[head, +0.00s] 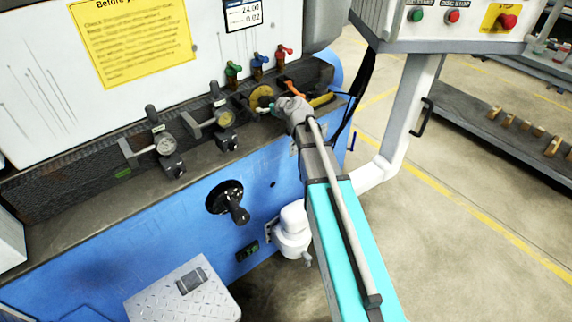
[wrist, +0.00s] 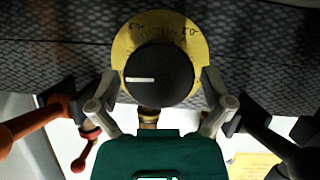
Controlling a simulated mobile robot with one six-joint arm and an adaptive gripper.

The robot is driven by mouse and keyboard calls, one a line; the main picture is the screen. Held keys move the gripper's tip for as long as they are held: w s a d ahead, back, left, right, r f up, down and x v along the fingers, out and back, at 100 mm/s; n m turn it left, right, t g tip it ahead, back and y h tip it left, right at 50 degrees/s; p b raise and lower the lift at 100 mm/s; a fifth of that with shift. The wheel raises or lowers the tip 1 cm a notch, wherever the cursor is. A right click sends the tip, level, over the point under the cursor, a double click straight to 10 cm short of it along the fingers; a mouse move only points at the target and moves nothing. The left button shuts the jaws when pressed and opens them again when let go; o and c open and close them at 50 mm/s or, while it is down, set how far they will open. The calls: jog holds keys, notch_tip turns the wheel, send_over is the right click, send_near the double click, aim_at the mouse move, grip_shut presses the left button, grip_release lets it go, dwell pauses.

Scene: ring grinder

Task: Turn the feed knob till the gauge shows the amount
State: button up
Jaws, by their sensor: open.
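The feed knob (wrist: 158,76) is a round black knob with a white pointer line. It sits on a yellow dial (wrist: 160,25) with small dark markings; the line points left in the wrist view. The yellow dial also shows in the head view (head: 261,96), partly hidden by my gripper. My gripper (wrist: 162,92) is open, one finger on each side of the knob's lower part; I cannot tell whether they touch it.
Green, blue and red valves (head: 258,61) stand just behind the dial. Two small round dials with grey fittings (head: 165,145) lie to its left. A black handwheel (head: 225,197) sticks out from the blue front below. A control box (head: 440,22) hangs at upper right.

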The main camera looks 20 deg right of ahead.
jog(key=p+v, duration=0.5)
jog(key=v, duration=0.9)
jog(key=s+a+f+m+g+h+p, duration=0.2)
jog(key=s+a+f+g, duration=0.1)
jog(key=s+g, duration=0.3)
jog(key=s+a+f+m+g+h+p, duration=0.1)
jog(key=s+a+f+m+g+p, duration=0.1)
jog(key=s+g, duration=0.4)
jog(key=shift+s+a+f+m+h+p, duration=0.4)
jog(key=shift+s+a+f+p, duration=0.15)
jog(key=shift+s, duration=2.15)
jog(key=shift+r, duration=0.1)
jog(key=shift+s+d+m+g+h, duration=0.15)
jog(key=shift+s+m+g+h, duration=0.1)
jog(key=shift+s, duration=0.2)
jog(key=shift+s+d+m+g+h, duration=0.15)
jog(key=shift+s+m, duration=0.1)
jog(key=shift+s, duration=0.25)
dwell(0.8)
